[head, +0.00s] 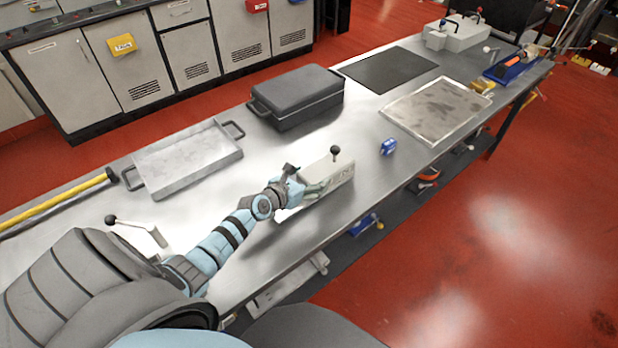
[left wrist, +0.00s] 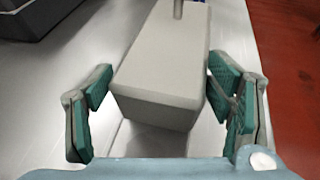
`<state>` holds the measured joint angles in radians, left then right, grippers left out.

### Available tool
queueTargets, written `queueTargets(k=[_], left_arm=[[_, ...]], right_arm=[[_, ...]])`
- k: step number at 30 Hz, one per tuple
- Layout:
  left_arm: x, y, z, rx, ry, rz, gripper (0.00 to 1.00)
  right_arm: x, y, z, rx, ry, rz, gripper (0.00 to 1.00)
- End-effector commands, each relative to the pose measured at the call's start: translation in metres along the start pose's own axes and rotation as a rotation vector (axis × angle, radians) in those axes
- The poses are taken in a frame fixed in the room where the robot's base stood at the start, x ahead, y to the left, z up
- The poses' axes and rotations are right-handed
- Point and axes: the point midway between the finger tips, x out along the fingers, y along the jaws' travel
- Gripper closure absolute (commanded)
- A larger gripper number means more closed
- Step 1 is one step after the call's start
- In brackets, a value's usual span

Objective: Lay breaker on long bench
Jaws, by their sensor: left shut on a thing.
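The breaker (head: 338,174) is a pale grey box with a lever ending in a black knob. It is at the middle of the long metal bench (head: 365,210), near its right-hand edge. My left gripper (head: 305,188) is shut on the near end of the breaker. In the left wrist view the breaker (left wrist: 158,70) lies between the two green-padded fingers of the left gripper (left wrist: 165,100), its length pointing away. I cannot tell whether it touches the bench top or is slightly above. My right gripper is not in view.
A grey tray (head: 180,162) and a dark lidded case (head: 298,95) lie left of the breaker. A small blue item (head: 388,146), a black mat (head: 390,70) and a metal plate (head: 436,107) lie beyond. Another knobbed lever (head: 128,222) stands near my arm. Bare bench surrounds the breaker.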

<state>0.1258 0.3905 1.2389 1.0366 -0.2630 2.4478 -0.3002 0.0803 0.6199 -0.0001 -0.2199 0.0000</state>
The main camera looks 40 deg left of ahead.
Motion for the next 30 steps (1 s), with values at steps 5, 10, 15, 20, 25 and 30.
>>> queueTargets(k=[5, 10, 15, 20, 25, 30], left_arm=[[0.000, 0.000, 0.002, 0.000, -0.005, 0.001, 0.87], [0.002, 0.000, -0.001, 0.000, -0.005, 0.001, 0.87], [0.003, 0.000, -0.004, -0.001, -0.005, 0.001, 0.87], [0.004, 0.000, -0.006, -0.001, -0.005, 0.001, 0.87], [0.004, 0.000, -0.007, -0.001, -0.005, 0.000, 0.13], [0.004, 0.000, -0.008, -0.001, -0.002, 0.000, 0.03]], right_arm=[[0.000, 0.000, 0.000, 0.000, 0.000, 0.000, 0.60], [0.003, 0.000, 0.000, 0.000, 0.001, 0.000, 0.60], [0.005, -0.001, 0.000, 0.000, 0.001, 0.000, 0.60], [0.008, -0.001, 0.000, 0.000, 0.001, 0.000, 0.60], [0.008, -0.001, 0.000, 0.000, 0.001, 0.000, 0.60], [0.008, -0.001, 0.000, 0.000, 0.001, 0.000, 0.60]])
